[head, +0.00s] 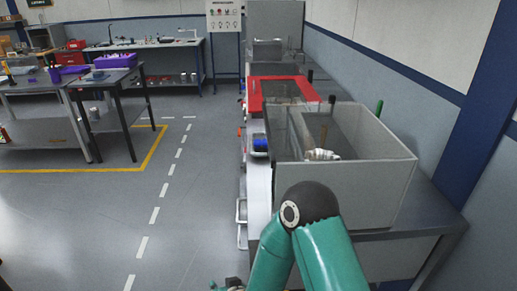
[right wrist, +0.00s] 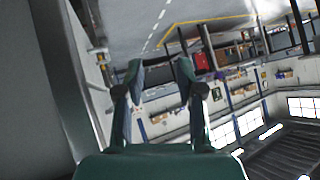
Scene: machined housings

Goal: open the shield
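A grey box-shaped machine enclosure (head: 375,185) stands on the bench at the right in the head view. A see-through panel, which looks like the shield (head: 283,125), stands at its left front side; I cannot tell its exact position. A pale machined part (head: 321,155) shows inside the enclosure. My right arm is bent in front of the enclosure, and only a bit of its gripper (head: 228,286) shows at the bottom edge. In the right wrist view the fingers of my right gripper (right wrist: 160,72) are apart with nothing between them. My left gripper is not in view.
A red frame (head: 266,92) lies behind the shield along the bench row. A blue item (head: 259,143) sits on the left edge of the bench. Open floor (head: 195,200) with a dashed white line lies to the left. Work tables (head: 95,82) stand farther left.

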